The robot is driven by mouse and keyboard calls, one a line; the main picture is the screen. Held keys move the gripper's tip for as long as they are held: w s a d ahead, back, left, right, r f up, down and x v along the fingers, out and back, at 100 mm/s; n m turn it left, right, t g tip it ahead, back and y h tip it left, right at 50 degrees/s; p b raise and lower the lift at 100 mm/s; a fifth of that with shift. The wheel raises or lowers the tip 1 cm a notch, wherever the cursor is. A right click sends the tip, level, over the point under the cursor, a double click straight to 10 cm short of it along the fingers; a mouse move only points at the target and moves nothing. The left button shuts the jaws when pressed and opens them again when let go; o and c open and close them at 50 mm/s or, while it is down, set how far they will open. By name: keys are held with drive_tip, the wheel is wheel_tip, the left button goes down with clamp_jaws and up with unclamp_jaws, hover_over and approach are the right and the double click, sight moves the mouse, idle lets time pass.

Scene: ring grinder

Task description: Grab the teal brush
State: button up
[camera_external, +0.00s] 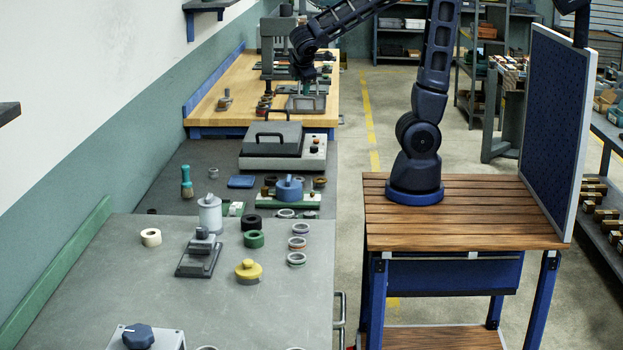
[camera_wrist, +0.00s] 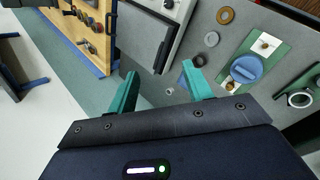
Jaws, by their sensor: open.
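The teal brush (camera_external: 186,182) stands upright on the dark bench at the left, near the wall, in the external view. Its teal handle points up above a darker base. I cannot make it out in the wrist view. My gripper (camera_external: 303,73) is high over the wooden bench in the external view, well behind and to the right of the brush. In the wrist view its two teal fingers (camera_wrist: 160,90) are spread apart with nothing held between them.
A grey lidded machine (camera_external: 283,146) stands between the wooden bench (camera_external: 232,88) and the brush. A blue box (camera_external: 241,182) and a blue round part on a green base (camera_external: 289,190) are right of the brush. A white cylinder (camera_external: 210,213) stands in front.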

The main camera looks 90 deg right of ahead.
drive_tip(key=w+d+f+n+h, duration=0.2)
drive_tip(key=w+f+n+h, duration=0.15)
drive_tip(key=w, duration=0.75)
drive_tip(key=n+t, duration=1.3)
drive_tip(key=n, duration=0.6)
hover_over(188, 174)
drive_tip(key=v, duration=0.2)
wheel_tip(188, 174, down, 21)
wheel_tip(188, 174, down, 6)
drive_tip(key=shift+w+r, duration=0.1)
drive_tip(key=shift+x, duration=2.55)
clamp_jaws()
